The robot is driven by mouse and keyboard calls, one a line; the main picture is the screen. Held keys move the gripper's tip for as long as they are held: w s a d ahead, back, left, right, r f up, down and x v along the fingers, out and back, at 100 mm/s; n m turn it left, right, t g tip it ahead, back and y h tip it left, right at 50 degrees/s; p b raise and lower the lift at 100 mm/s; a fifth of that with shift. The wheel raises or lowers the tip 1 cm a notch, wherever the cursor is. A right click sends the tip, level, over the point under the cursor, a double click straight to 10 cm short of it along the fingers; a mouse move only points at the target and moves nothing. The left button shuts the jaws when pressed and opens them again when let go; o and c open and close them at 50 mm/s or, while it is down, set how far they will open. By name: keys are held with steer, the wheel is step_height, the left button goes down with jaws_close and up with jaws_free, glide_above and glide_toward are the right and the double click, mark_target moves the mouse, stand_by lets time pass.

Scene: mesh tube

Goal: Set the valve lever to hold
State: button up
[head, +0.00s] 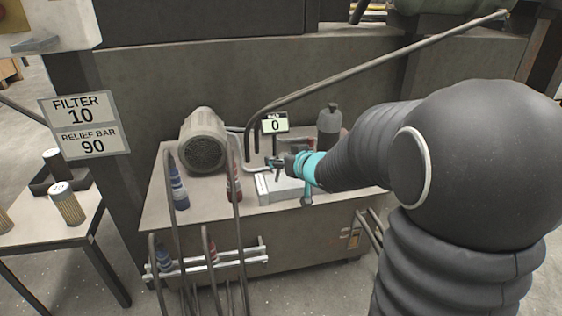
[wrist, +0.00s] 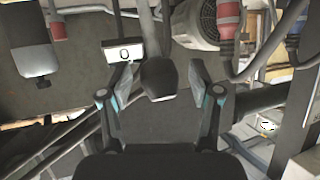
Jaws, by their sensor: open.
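My gripper (head: 277,162) is over the bench top, in front of a small gauge showing 0 (head: 275,124). In the wrist view its two fingers (wrist: 158,88) are spread apart. A dark knob on a grey stem (wrist: 159,78), which looks like the valve lever's end, lies in line between the fingers, with a gap on each side. I cannot tell whether it is at fingertip depth. A pale valve block (head: 279,189) is below my gripper in the head view. The lever's set position and any hold mark cannot be made out.
A grey motor (head: 203,140) stands left on the bench (head: 165,208). A dark bottle (head: 329,125) stands behind my gripper, to the right. Hoses with blue (head: 178,190) and red fittings (head: 234,187) rise at the front. A pipe (head: 380,58) slants above.

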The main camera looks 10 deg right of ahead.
steer(key=shift+w, duration=0.15)
jaws_close()
steer(key=shift+a+r+p, duration=0.1)
steer(key=shift+p, duration=0.35)
